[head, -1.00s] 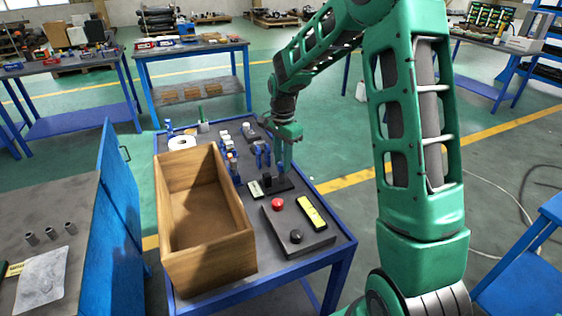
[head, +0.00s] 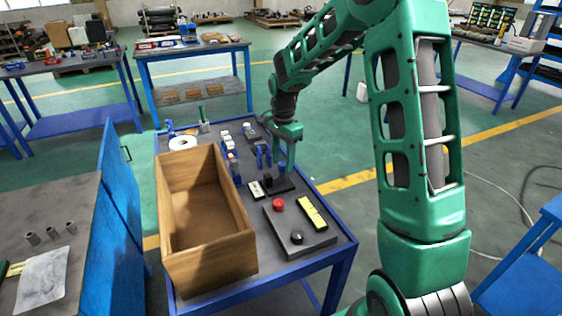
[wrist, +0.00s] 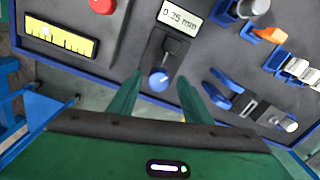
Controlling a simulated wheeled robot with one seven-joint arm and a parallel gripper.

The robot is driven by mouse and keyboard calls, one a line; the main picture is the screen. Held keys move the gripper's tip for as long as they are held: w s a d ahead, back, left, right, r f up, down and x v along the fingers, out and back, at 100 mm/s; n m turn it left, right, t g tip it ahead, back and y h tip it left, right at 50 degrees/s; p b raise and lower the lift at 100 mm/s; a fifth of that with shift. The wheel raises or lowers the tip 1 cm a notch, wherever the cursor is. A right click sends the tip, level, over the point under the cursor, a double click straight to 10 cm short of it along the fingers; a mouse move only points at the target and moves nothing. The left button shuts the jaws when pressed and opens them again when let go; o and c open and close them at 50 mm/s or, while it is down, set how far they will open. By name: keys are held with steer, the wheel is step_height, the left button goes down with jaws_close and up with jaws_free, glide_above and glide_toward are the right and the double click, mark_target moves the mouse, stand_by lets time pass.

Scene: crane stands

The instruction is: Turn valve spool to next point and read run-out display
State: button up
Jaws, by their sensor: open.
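My gripper (head: 287,167) is open, its two green fingers low over the cart top. In the wrist view a round blue knob (wrist: 158,80) on a dark stand (wrist: 168,48) lies between the fingertips (wrist: 158,82). I cannot tell how far below them it is, and neither finger is seen touching it. The run-out display (wrist: 182,12) stands beside the dark stand and appears to read 0.35 mm. In the head view the display (head: 256,190) is a small pale plate. I cannot surely pick out the valve spool; blue supports (wrist: 225,95) stand to the right with a metal, white-ended part (wrist: 268,113).
An open wooden box (head: 205,268) fills the cart's left side. A dark panel (head: 280,232) with a red button (head: 278,204) and a yellow strip (head: 312,212) lies nearer me. More blue holders with orange, white and metal parts (wrist: 300,70) crowd the right in the wrist view.

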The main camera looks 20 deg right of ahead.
mark_target(282, 163)
step_height(282, 163, up, 11)
steer(key=shift+f, duration=0.2)
stand_by(0.6)
steer(key=s+d+r+n, duration=0.2)
steer(key=s+d, duration=0.2)
steer(key=s, duration=0.5)
steer(key=s+d+r+n, duration=0.2)
steer(key=s+d, duration=0.2)
steer(key=s, duration=0.5)
steer(key=s+f+n, duration=0.2)
steer(key=s, duration=0.8)
steer(key=s+d+f+n, duration=0.1)
steer(key=s+f+n, duration=0.1)
steer(key=s, duration=0.8)
steer(key=shift+s+n, duration=0.25)
steer(key=shift+n, duration=0.05)
